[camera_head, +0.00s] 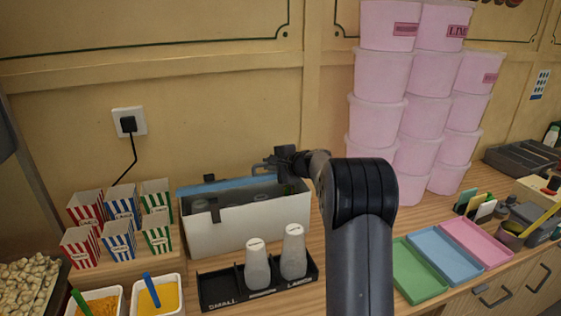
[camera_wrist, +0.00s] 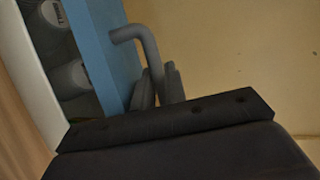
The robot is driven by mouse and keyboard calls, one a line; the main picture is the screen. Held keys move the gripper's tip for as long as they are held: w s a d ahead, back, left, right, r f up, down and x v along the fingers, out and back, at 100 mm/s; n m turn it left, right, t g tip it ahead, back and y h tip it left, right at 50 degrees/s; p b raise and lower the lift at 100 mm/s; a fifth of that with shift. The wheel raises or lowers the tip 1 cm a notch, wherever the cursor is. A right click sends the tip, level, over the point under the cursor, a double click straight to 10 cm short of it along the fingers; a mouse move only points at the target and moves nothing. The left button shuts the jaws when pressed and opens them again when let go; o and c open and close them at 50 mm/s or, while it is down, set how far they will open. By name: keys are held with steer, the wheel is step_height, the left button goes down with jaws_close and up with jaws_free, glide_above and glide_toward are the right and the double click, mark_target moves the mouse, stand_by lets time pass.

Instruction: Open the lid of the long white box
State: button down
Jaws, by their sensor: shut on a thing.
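The long white box (camera_head: 240,229) stands on the counter against the wall. Its blue lid (camera_head: 234,184) is raised at the back edge, and the inside shows from above. My gripper (camera_head: 281,157) is at the lid's right part, shut on the grey lid handle (camera_head: 258,170). In the wrist view the fingers (camera_wrist: 158,88) close around the bent grey handle (camera_wrist: 138,38) beside the blue lid (camera_wrist: 103,50). Grey-topped containers (camera_wrist: 70,77) lie inside the box.
A black rack (camera_head: 225,289) with two white bottles (camera_head: 257,266) stands in front of the box. Striped cups (camera_head: 120,232) are at the left. Stacked pink tubs (camera_head: 378,110) rise at the right, near my arm. Coloured trays (camera_head: 443,262) lie at the front right.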

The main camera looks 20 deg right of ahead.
steer(key=shift+w+r+g+p, duration=0.7)
steer(key=shift+w+g+p, duration=0.1)
steer(key=shift+w+g, duration=0.1)
steer(key=shift+w+r+m+g+h, duration=0.15)
steer(key=shift+w+m+g, duration=0.15)
steer(key=shift+w+g, duration=0.4)
steer(key=shift+w+r+m+g+h, duration=0.15)
steer(key=shift+w+m+g, duration=0.15)
steer(key=shift+w+g, duration=0.35)
steer(key=c, duration=1.7)
jaws_free()
steer(key=b+v, duration=0.2)
steer(key=v, duration=0.9)
steer(key=shift+w+a+r, duration=0.1)
steer(key=shift+w+r, duration=0.05)
